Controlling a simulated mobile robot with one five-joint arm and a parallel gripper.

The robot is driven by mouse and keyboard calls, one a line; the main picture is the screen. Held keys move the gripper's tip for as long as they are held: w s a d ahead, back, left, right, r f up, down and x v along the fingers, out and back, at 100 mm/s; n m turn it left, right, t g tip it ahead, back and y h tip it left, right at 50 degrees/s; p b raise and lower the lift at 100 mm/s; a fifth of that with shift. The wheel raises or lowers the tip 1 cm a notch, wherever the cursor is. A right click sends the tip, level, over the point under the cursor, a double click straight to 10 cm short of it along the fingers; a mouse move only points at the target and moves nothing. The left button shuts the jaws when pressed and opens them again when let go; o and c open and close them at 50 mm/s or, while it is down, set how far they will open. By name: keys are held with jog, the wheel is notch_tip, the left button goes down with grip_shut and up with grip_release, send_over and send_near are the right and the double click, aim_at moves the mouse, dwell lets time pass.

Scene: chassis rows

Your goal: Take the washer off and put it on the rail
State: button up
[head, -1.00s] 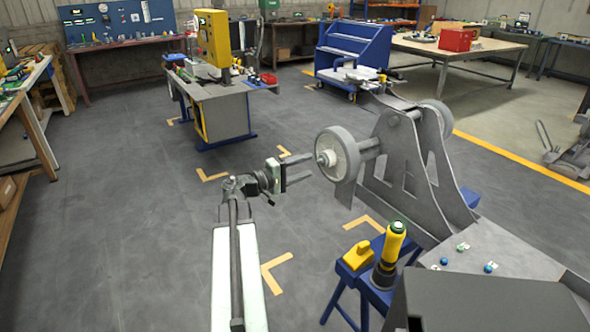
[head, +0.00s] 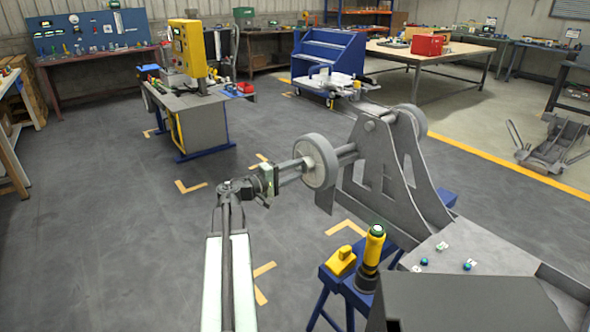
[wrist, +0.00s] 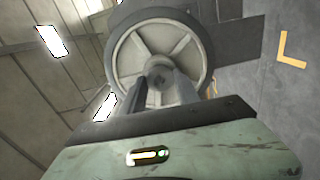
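The grey wheel (head: 322,172) sits upright on an axle of the grey chassis stand (head: 372,165); it also shows in the wrist view (wrist: 128,50). A small round grey part at the hub centre (wrist: 159,66) may be the washer; I cannot separate it clearly from the axle end. My gripper (head: 302,168) points at the hub, its two fingers apart with a gap between them. In the wrist view the fingertips (wrist: 160,82) reach up to the hub, one on each side. Whether they touch it I cannot tell. I cannot make out the rail for certain.
A yellow-and-black tool (head: 371,255) and a yellow block (head: 342,261) stand on a blue trestle in front of the stand. A grey tray (head: 470,243) with several small parts lies to the right. The floor left of my arm is clear.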

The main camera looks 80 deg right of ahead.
jog(key=c, duration=0.5)
jog(key=shift+v, duration=3.1)
